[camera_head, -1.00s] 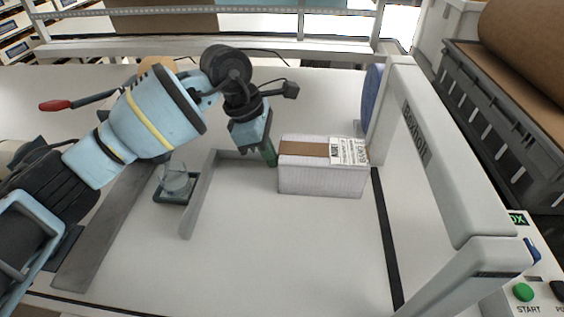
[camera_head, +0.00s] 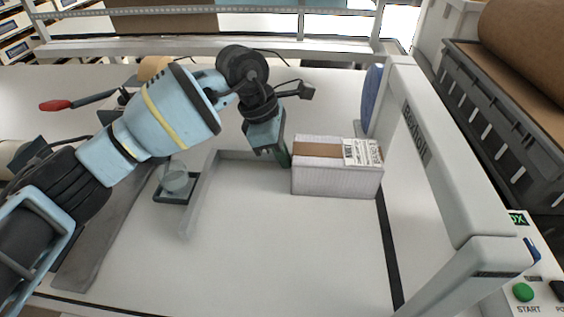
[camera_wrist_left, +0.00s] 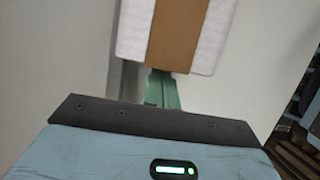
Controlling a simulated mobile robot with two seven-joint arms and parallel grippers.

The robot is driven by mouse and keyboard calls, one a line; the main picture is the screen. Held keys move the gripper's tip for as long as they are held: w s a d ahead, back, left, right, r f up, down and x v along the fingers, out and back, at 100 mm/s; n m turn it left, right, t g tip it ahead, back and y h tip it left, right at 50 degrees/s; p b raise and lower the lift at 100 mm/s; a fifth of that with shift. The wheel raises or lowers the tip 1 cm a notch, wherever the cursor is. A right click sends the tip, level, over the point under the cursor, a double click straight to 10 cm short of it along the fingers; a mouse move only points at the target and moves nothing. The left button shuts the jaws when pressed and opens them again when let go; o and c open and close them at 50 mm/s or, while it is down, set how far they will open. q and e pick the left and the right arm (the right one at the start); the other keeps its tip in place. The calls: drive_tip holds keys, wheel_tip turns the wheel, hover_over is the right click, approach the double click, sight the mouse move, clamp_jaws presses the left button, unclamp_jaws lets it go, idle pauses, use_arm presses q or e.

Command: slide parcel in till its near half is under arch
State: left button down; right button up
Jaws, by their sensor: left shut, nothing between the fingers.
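The parcel (camera_head: 335,180) is a white box with a brown tape strip and a printed label on top. It lies on the white table, its right end over the dark strip beside the arch (camera_head: 430,165), a white frame. My left gripper (camera_head: 284,158) is shut, its green fingertips at the parcel's left end. In the left wrist view the shut fingers (camera_wrist_left: 162,90) meet the end of the parcel (camera_wrist_left: 178,35) at the tape. Whether they touch it firmly is hard to tell. My right gripper is not in view.
A grey angled guide (camera_head: 200,195) stands left of the parcel, with a small dark tray holding a clear round item (camera_head: 175,182) beside it. A blue disc (camera_head: 372,98) is behind the arch. A control box with a green START button (camera_head: 523,292) is at right front. The table front is clear.

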use_arm(q)
drive_tip(key=shift+d, duration=0.9)
drive_tip(key=shift+d, duration=0.1)
